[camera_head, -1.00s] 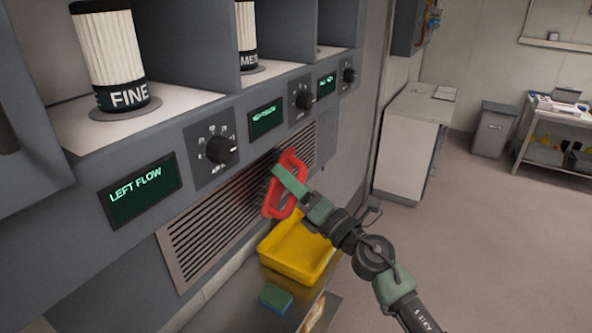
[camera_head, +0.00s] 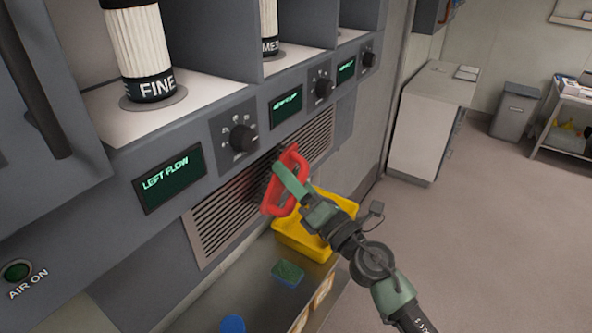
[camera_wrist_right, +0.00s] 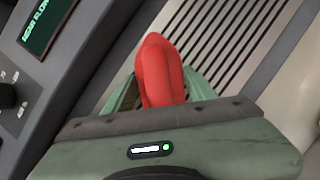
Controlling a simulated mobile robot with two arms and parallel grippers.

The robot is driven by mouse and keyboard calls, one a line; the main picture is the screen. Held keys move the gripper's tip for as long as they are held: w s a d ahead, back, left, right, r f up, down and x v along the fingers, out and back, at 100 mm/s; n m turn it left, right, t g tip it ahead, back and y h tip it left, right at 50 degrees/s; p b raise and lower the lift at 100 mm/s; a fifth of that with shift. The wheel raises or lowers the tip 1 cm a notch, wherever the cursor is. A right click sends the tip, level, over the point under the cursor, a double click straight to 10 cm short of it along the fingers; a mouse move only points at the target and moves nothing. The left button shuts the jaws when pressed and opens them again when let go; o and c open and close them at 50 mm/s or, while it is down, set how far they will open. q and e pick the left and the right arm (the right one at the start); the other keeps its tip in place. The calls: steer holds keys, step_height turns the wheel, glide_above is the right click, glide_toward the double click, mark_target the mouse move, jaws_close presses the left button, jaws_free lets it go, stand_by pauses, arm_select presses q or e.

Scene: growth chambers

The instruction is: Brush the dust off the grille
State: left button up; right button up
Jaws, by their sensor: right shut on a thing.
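The grille (camera_head: 222,217) is a slatted metal vent low on the grey cabinet front, below the dials; it also shows in the right wrist view (camera_wrist_right: 222,40). My right gripper (camera_head: 288,181) is shut on a red-handled tool (camera_head: 293,158), likely the brush, held against or just in front of the grille's middle. In the right wrist view the red handle (camera_wrist_right: 160,72) sits between the green fingers. Its bristles are mostly hidden, and I cannot tell whether they touch the slats. No dust is clearly visible. My left gripper is not in view.
A yellow tray (camera_head: 290,238) stands below the grille on a bench with a green-and-blue sponge (camera_head: 288,272) and a blue round item (camera_head: 232,324). Dials (camera_head: 243,138) and displays (camera_head: 168,178) line the panel above.

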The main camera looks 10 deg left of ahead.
mark_target(293, 203)
steer(key=shift+s+a+r+p, duration=0.1)
steer(key=shift+s+a+p, duration=0.2)
steer(key=shift+s, duration=0.4)
steer(key=shift+s+a+f+p, duration=0.1)
steer(key=shift+s+a+p, duration=0.2)
steer(key=shift+s, duration=0.4)
steer(key=shift+s+a+r+p, duration=0.15)
steer(key=shift+s+p, duration=0.2)
steer(key=shift+s, duration=0.35)
steer(key=shift+s+a, duration=0.3)
steer(key=shift+s, duration=0.6)
steer(key=shift+d, duration=0.2)
steer(key=d, duration=0.2)
steer(key=s+d, duration=0.1)
steer(key=d, duration=0.1)
steer(key=shift+s, duration=0.2)
steer(key=shift+s+d, duration=0.3)
steer(key=shift+d, duration=0.35)
steer(key=shift+s+d+b, duration=0.15)
steer(key=shift+s+d, duration=0.1)
steer(key=shift+d, duration=0.5)
steer(key=shift+s+d+b, duration=0.15)
steer(key=shift+s+d, duration=0.1)
steer(key=shift+d, duration=0.45)
